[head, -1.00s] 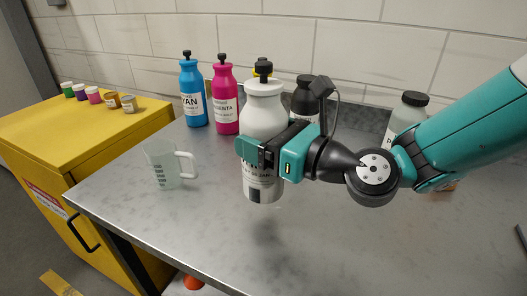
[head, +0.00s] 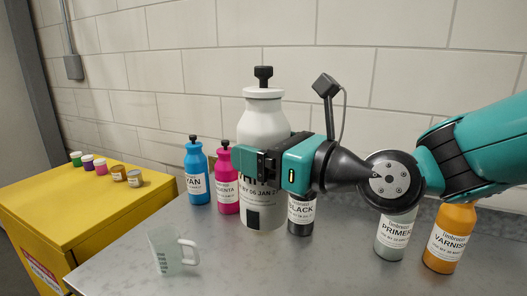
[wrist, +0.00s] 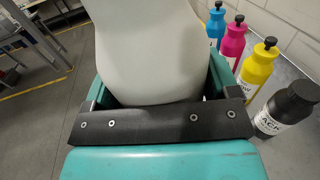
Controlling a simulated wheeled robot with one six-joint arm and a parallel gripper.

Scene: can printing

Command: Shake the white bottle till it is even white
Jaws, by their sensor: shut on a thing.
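The white bottle (head: 263,115) stands upright in my gripper (head: 262,162), held clear above the metal table, with its black cap on top. My gripper is shut around the bottle's middle and covers part of its label. In the wrist view the pale bottle body (wrist: 150,50) fills the space between the teal and black jaws (wrist: 160,122). The bottle's outside looks white; I cannot see the ink inside.
On the metal table (head: 330,265) stand cyan (head: 195,180), magenta (head: 226,185), black (head: 301,212), primer (head: 395,235) and varnish (head: 449,235) bottles. A yellow bottle (wrist: 259,65) shows in the wrist view. A clear measuring jug (head: 172,250) stands front left. Small jars sit on the yellow cabinet (head: 60,215).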

